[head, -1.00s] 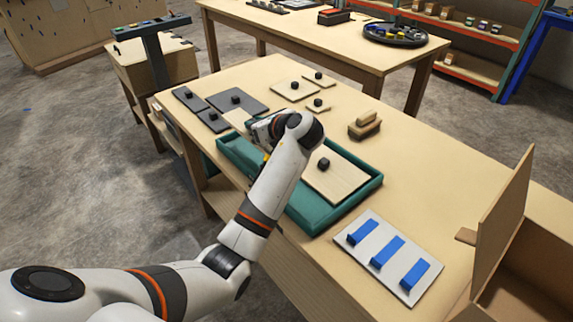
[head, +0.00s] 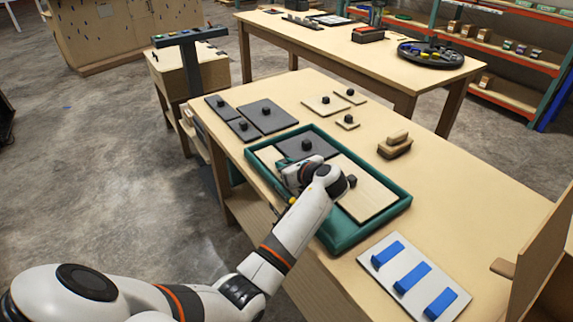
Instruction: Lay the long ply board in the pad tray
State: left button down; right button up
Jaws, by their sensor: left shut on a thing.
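The pad tray (head: 342,240) is a teal, low-walled tray on the near table. A pale ply board (head: 268,161) shows at the tray's left end, partly under my left gripper (head: 294,180). It looks like the long ply board. My left gripper is shut on it from above; the gripper and wrist hide its knob and much of the board. I cannot tell whether it rests on the tray floor or is just above it. Another ply board (head: 368,196) with a black knob lies in the tray's right part. A dark grey board (head: 312,144) with a knob lies at the tray's back. My right gripper is not in view.
Dark grey knobbed boards (head: 277,122) and small ply boards (head: 318,107) lie behind the tray. A wooden block (head: 394,148) stands to its right. A white panel with blue bars (head: 390,281) and an open wooden box (head: 548,262) are at the right front.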

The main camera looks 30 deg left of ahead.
pick_arm(q)
jog(key=c, duration=1.3)
grip_release()
jog(key=shift+f, duration=0.1)
jog(key=shift+o, duration=0.3)
jog(key=v, duration=1.1)
jog(key=shift+d+p, duration=0.1)
jog(key=shift+p, duration=0.25)
jog(key=shift+s+d+r, duration=0.25)
jog(key=shift+d+r, duration=0.05)
jog(key=shift+d, duration=0.05)
